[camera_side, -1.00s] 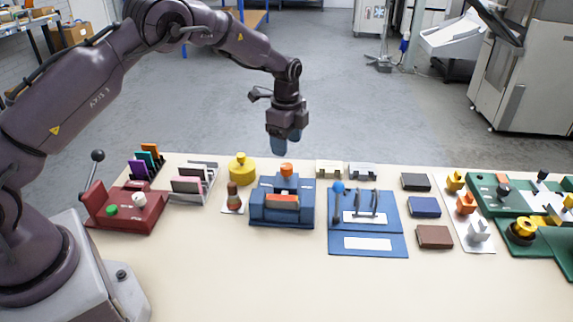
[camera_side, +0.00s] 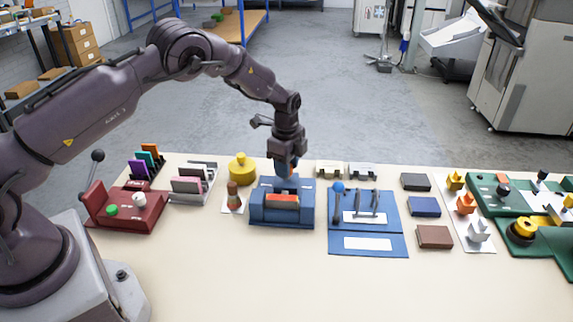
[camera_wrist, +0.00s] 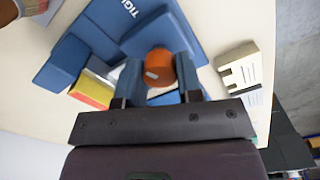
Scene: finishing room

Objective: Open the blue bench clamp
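The blue bench clamp (camera_side: 283,212) stands on the table, with a blue body and an orange-red block (camera_side: 282,200) lying in it. My gripper (camera_side: 285,174) is at the clamp's rear, pointing down over its orange knob. In the wrist view the orange knob (camera_wrist: 159,68) sits between the two blue fingertips, one on each side. The fingers are apart; any gap to the knob is very small, and contact cannot be made out. In the side view my fingers hide most of the knob. The clamp body (camera_wrist: 165,32) also shows in the wrist view.
A yellow round knob (camera_side: 242,168) and a small brown-red piece (camera_side: 233,197) stand left of the clamp. A blue panel with levers (camera_side: 367,243) lies to its right. Pale blocks (camera_side: 330,169) stand behind. The table front (camera_side: 240,280) is clear.

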